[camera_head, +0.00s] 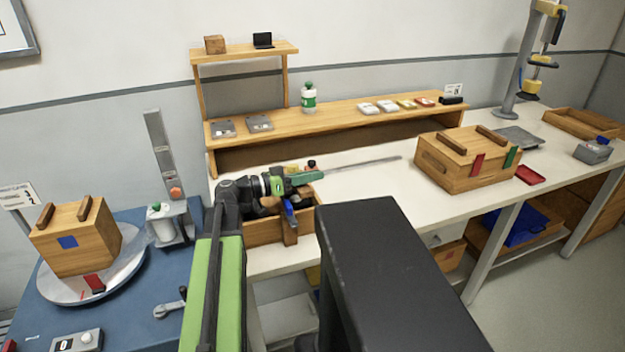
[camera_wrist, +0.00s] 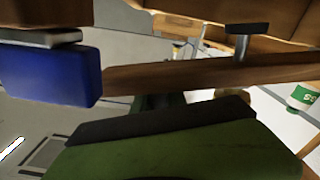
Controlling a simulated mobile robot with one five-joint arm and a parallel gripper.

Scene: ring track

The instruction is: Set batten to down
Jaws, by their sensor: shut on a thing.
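The batten looks like the dark brown wooden strip (camera_head: 290,237) standing upright against the front of a wooden box (camera_head: 262,232) on the bench. In the wrist view a long brown bar (camera_wrist: 200,76), which I take to be the batten, crosses the middle. My gripper (camera_head: 292,197) is at the top of the strip, over the box, and is shut, it seems on the batten. A green finger with a dark pad (camera_wrist: 165,122) lies along the bar. A blue block (camera_wrist: 50,75) is at the left; the exact contact is hidden.
A larger wooden box (camera_head: 447,170) with dark handles stands to the right on the bench. A shelf (camera_head: 340,113) carries a bottle (camera_head: 308,97) and small items. Another box (camera_head: 70,240) sits on a round plate at left. White bench top is clear between the boxes.

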